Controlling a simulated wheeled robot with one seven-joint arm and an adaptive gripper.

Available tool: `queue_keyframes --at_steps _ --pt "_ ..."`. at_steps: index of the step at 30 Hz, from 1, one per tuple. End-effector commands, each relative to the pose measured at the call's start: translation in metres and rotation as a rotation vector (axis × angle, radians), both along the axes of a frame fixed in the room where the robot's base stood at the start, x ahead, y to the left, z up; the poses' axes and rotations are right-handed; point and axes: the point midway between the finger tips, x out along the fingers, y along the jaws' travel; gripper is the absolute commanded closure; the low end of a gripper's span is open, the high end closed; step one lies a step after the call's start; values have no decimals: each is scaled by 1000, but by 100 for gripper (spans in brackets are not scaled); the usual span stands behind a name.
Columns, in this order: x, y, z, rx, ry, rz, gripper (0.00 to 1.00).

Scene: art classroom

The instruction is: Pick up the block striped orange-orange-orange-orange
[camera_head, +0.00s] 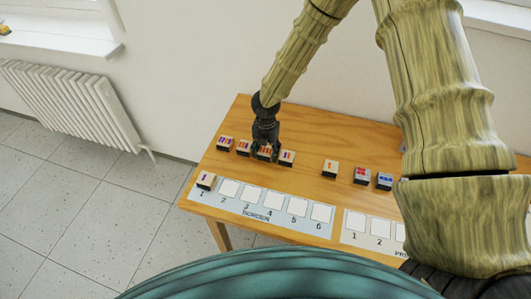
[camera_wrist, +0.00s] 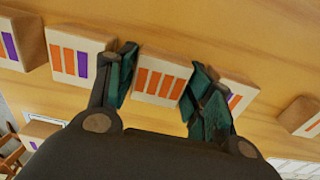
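The block with orange stripes (camera_wrist: 161,82) lies in the wrist view between my fingertips; it looks striped orange-orange-orange-orange. In the head view the same block (camera_head: 265,153) sits in a row on the wooden table, partly hidden by my gripper (camera_head: 266,147). In the wrist view, the fingers of my gripper (camera_wrist: 162,80) stand on the block's left and right sides, very near or touching it. I cannot tell whether they press on it. The block looks level with its neighbours.
A block with orange and purple stripes (camera_wrist: 76,54) is close on the left. Another block (camera_wrist: 236,92) is close on the right, partly hidden by my finger. More blocks (camera_head: 330,168) stand farther right. A numbered card strip (camera_head: 275,222) lies in front, with a block (camera_head: 206,181) on slot 1.

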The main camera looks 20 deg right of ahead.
Motion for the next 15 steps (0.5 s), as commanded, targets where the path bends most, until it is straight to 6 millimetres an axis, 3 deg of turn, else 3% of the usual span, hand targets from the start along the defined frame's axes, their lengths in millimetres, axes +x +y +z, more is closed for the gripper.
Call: queue_keyframes --at_steps 1,4,15 --pt "0 0 0 0 0 0 63" --pt "0 0 0 0 0 0 78" --pt "0 0 3 0 0 0 78"
